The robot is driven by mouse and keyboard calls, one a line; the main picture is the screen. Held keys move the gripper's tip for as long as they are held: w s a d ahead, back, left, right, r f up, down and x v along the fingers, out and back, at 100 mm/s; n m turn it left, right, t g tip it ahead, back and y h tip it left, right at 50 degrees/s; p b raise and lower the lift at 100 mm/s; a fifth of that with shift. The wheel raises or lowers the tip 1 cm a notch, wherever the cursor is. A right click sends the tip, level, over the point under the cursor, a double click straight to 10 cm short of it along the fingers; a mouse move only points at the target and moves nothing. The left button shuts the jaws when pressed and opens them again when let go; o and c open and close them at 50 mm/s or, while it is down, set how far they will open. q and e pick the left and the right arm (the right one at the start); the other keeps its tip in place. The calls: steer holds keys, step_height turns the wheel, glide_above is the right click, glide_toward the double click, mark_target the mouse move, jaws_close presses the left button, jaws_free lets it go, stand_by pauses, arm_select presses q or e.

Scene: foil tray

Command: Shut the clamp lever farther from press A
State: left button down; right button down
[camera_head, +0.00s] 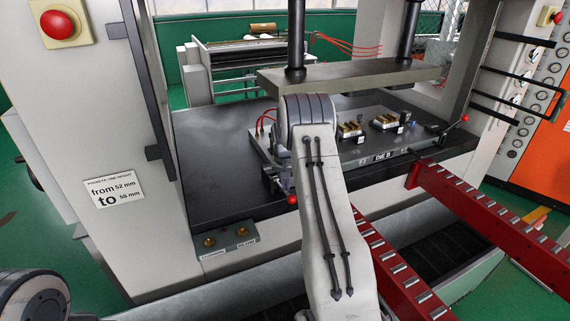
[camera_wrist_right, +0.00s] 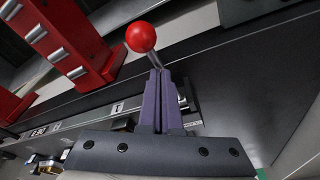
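Two clamp levers with red ball knobs flank the die (camera_head: 375,157) on the press bed. The left lever's knob (camera_head: 292,199) hangs low at the bed's front edge; the right lever (camera_head: 455,127) slants up at the die's right end. My right arm reaches over the bed, and its gripper (camera_head: 285,180) is beside the left lever, mostly hidden by my arm. In the right wrist view, the purple fingers (camera_wrist_right: 159,88) are together, with a red knob (camera_wrist_right: 140,37) and its thin stem just beyond the tips. Whether the stem is between them is unclear. My left gripper is out of view.
Two red roller rails (camera_head: 445,185) run out from the bed's front right. The press's upper plate (camera_head: 350,76) hangs over the die. A grey upright (camera_head: 110,150) stands left. The bed left of the die (camera_head: 215,150) is bare.

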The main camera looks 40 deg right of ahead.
steer(key=shift+b+x, duration=0.5)
steer(key=shift+x, duration=0.55)
steer(key=w+d+p+v, duration=0.1)
steer(key=p+v, duration=0.6)
steer(key=v, duration=0.3)
steer(key=w+d+r+p+v, duration=0.1)
steer(key=w+p+v, duration=0.1)
steer(key=p+v, duration=0.5)
steer(key=v, duration=0.3)
steer(key=shift+d, duration=0.25)
steer(key=shift+s+r, duration=0.1)
